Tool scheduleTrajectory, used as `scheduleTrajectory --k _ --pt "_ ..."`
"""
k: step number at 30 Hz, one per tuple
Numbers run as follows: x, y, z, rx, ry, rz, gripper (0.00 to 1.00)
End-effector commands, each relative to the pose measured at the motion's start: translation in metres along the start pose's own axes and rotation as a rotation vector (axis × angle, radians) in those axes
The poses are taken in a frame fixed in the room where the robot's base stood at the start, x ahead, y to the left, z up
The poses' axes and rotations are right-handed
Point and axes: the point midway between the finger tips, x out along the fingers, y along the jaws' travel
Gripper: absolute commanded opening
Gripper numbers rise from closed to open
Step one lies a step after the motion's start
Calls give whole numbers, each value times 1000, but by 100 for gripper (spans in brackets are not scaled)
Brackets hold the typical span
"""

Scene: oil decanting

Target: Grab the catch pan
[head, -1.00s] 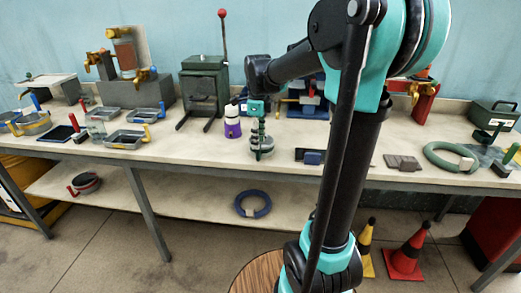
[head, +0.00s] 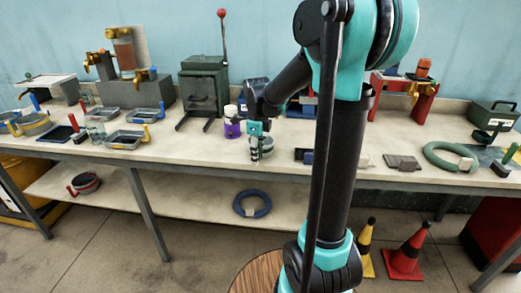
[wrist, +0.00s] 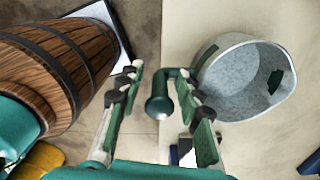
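A round grey metal pan (wrist: 230,85), which I take as the catch pan, stands on the bench at the right in the wrist view. Its green handle (wrist: 158,106) reaches left and ends in a rounded knob. My gripper (wrist: 160,74) is open, with one green finger on each side of the handle and a gap visible on both sides. In the head view the pan (head: 266,151) is small near the bench's front edge, partly hidden by my gripper (head: 256,148).
A purple and white container (head: 232,122) stands just left of my gripper. A dark flat piece with a blue block (head: 312,157) lies to the right. A wooden barrel (wrist: 65,60) stands below the bench edge. Several trays sit farther left.

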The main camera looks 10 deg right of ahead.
Motion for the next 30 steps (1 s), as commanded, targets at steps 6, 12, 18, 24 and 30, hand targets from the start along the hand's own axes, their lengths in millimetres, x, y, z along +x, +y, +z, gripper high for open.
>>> scheduleTrajectory --k 6,12,18,24,30 --pt "0 0 0 0 0 0 5" --pt "0 0 0 0 0 0 0" --pt "0 0 0 0 0 0 0" --pt "-7 0 0 0 0 0 0" --pt "-33 0 0 0 0 0 0"
